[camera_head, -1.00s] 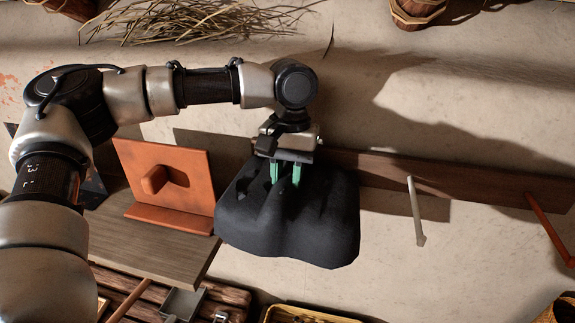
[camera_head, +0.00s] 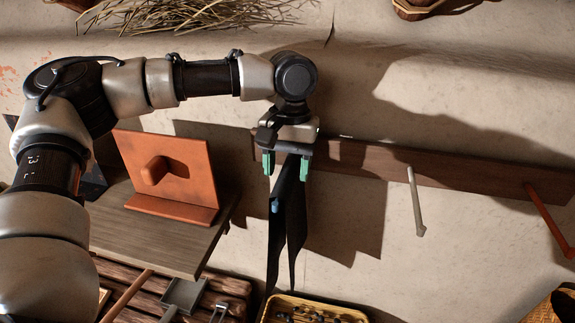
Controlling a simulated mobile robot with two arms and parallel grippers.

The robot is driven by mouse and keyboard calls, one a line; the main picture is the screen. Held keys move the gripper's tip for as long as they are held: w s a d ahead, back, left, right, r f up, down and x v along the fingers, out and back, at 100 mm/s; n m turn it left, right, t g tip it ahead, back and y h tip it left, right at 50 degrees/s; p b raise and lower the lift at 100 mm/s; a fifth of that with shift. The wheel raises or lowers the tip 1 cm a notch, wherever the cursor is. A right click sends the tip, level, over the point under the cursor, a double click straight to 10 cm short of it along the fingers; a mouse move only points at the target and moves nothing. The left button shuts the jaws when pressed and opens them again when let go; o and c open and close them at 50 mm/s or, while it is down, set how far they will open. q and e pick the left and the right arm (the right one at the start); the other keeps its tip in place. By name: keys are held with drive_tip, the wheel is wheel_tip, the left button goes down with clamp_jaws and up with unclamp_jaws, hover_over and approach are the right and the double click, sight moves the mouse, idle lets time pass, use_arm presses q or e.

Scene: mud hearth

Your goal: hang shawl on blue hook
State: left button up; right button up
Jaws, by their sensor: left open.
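The dark shawl (camera_head: 294,215) hangs in a narrow, folded shape below the wooden hook rail (camera_head: 365,157). The tip of the blue hook (camera_head: 274,206) shows at the shawl's front left edge; the rest of that hook is hidden, and the shawl appears draped on it. My left gripper (camera_head: 287,166) is open, its green fingers on either side of the shawl's upper part, in front of the rail. I cannot tell whether the fingers touch the cloth. My right gripper is not in view.
A pale grey hook (camera_head: 416,205) and an orange-red hook (camera_head: 548,220) stick out from the rail to the right. An orange stand (camera_head: 180,165) is on a wooden shelf (camera_head: 150,240) at left. A yellow-rimmed tray (camera_head: 315,306) lies below the shawl.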

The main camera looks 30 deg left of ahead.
sight(290, 165)
use_arm(q)
wheel_tip(290, 165, up, 11)
drive_tip(key=w+b, duration=0.1)
drive_tip(key=b, duration=0.1)
drive_tip(key=shift+w+a+f, duration=0.15)
drive_tip(key=shift+w, duration=0.1)
drive_tip(key=shift+s+f, duration=0.1)
